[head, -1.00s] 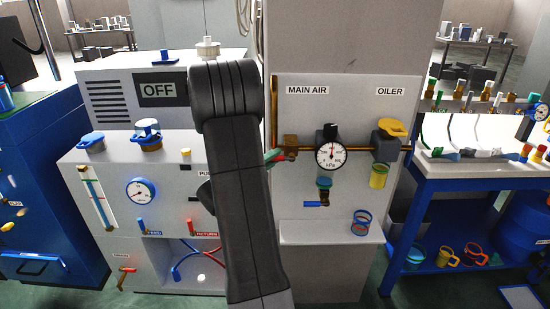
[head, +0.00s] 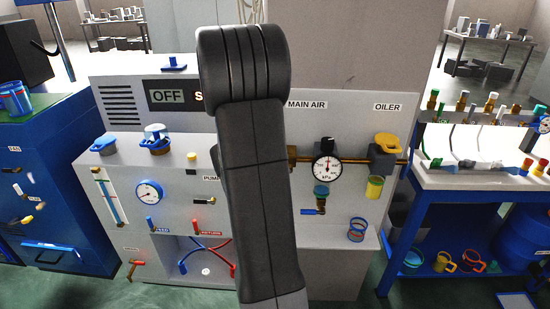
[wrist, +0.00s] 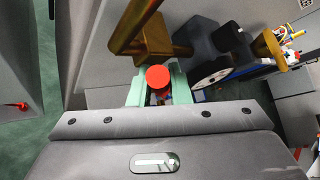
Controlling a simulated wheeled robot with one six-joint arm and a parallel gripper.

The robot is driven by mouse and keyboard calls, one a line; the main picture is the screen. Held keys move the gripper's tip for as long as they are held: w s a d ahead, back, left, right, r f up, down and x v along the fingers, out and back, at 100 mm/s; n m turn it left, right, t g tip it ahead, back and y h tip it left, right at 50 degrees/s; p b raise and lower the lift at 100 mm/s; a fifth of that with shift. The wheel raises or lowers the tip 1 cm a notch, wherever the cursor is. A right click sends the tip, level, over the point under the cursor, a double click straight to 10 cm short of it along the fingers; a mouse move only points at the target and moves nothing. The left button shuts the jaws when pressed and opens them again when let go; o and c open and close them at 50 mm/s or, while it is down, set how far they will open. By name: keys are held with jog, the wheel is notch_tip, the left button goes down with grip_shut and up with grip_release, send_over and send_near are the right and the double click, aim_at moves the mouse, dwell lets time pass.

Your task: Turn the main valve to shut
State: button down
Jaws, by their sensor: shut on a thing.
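The main valve sits under the MAIN AIR label on the grey panel. In the head view only a bit of its brass body (head: 292,156) shows to the right of my arm, which hides the handle and my gripper. In the wrist view the brass valve body (wrist: 168,42) is at the upper middle, with a brass pipe beside it. My gripper (wrist: 158,90) has pale green fingers, shut on the red valve handle (wrist: 158,77), whose rounded end faces the camera between them. The handle's angle to the pipe is hard to tell.
A pressure gauge (head: 327,168) and an oiler with a yellow cap (head: 388,142) sit right of the valve. A small blue-handled valve (head: 312,211) hangs below the gauge. The pump cabinet (head: 180,185) is on the left, a blue bench (head: 440,186) on the right.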

jog(key=d+m+y, duration=0.1)
jog(key=d+r+m+y, duration=0.1)
jog(key=y, duration=0.1)
jog(key=shift+r+g+y, duration=0.1)
jog(key=shift+g+y, duration=0.2)
jog(key=shift+d+m+y+p, duration=0.4)
jog(key=shift+d+m+y, duration=0.35)
jog(key=shift+y, duration=0.55)
jog(key=c, duration=1.3)
grip_release()
jog(key=shift+c, duration=0.2)
